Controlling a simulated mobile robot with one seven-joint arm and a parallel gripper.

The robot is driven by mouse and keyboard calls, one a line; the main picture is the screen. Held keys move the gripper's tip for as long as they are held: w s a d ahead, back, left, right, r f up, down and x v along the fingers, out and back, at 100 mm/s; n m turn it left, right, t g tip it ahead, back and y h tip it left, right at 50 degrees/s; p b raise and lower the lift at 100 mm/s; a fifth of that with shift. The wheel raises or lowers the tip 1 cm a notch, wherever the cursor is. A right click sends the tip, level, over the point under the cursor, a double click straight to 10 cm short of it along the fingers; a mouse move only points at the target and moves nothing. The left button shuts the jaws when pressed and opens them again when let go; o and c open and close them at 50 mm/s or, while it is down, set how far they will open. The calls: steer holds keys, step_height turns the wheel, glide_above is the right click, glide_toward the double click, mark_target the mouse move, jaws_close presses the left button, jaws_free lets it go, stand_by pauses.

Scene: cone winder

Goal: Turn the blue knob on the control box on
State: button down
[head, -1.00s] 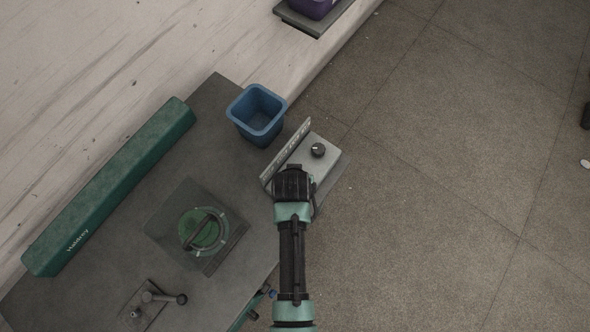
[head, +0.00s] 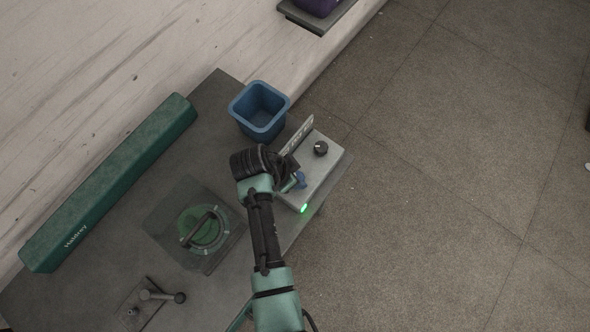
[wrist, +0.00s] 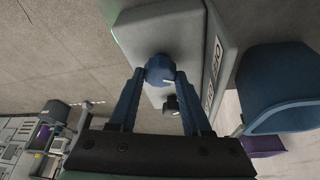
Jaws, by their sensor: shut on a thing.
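The grey control box (head: 322,168) stands at the right edge of the dark machine top. Its blue knob (head: 300,180) is partly covered by my gripper (head: 293,181) in the head view. In the wrist view the blue knob (wrist: 160,69) sits between the two fingertips of my gripper (wrist: 160,75), which is shut on it. A pale mark shows on the knob's face. A green light (head: 304,208) glows at the box's near end. A black knob (head: 321,148) is further along the same face.
A label plate (head: 297,135) stands up along the box's left side. A blue bin (head: 260,112) is just behind it. A green bar (head: 110,185), a round green part with a handle (head: 204,228) and a lever (head: 160,296) lie left. Open floor is right.

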steer(key=shift+m+g, duration=0.3)
steer(key=shift+m, duration=0.4)
steer(key=shift+c, duration=1.8)
jaws_free()
steer(key=b+v, duration=0.1)
steer(key=v, duration=1.2)
steer(key=shift+a+b, duration=0.25)
steer(key=shift+b, duration=0.05)
steer(key=shift+f, duration=0.1)
